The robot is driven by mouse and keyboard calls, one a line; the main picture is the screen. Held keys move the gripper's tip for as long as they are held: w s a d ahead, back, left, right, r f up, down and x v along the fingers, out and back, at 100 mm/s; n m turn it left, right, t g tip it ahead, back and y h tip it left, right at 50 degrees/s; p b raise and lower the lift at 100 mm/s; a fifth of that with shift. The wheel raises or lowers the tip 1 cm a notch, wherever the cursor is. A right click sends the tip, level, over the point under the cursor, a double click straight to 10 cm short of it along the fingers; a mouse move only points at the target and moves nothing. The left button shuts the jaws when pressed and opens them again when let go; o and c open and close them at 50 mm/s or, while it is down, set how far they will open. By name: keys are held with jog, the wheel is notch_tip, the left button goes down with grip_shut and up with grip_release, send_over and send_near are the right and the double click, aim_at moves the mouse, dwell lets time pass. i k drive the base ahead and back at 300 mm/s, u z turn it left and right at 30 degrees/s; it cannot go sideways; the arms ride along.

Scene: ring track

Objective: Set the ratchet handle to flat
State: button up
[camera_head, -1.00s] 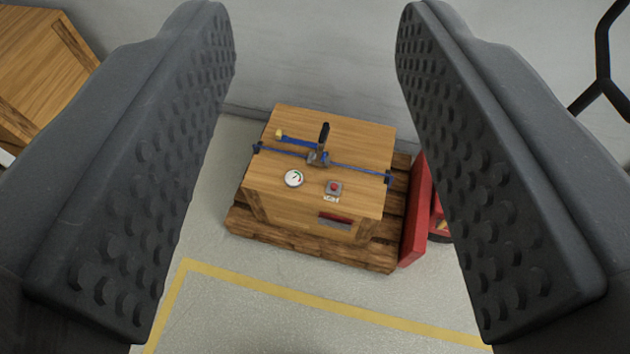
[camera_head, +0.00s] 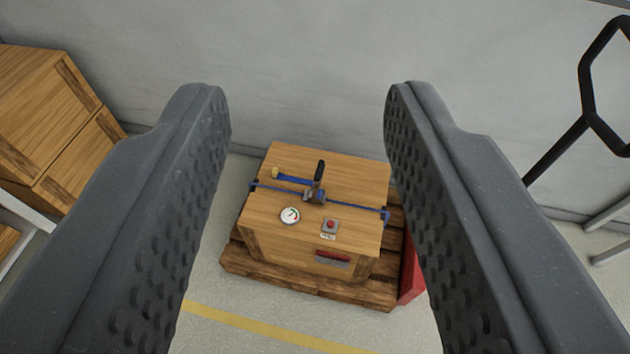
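The ratchet handle (camera_head: 319,172) is a short black lever that stands up from a grey ratchet body (camera_head: 314,195). The ratchet sits on a blue strap (camera_head: 350,204) that runs across the top of a wooden crate (camera_head: 260,213). A blue strap end with a yellow tip (camera_head: 277,173) lies to the left of the handle. My gripper (camera_head: 305,95) is wide open and empty. Its two dark studded fingers frame the crate from left and right. The ratchet is well beyond the fingertips, and nothing touches it.
A round gauge (camera_head: 289,215) and a red button (camera_head: 330,225) are on the crate top. The crate stands on a wooden pallet (camera_head: 290,288), with a red block (camera_head: 411,272) at its right. Wooden boxes (camera_head: 50,120) stand at left, and a grey wall (camera_head: 300,60) is behind.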

aim_at(318, 175)
jog(key=k, duration=0.65)
jog(key=z, duration=0.25)
jog(key=i, duration=1.55)
jog(key=z, duration=0.2)
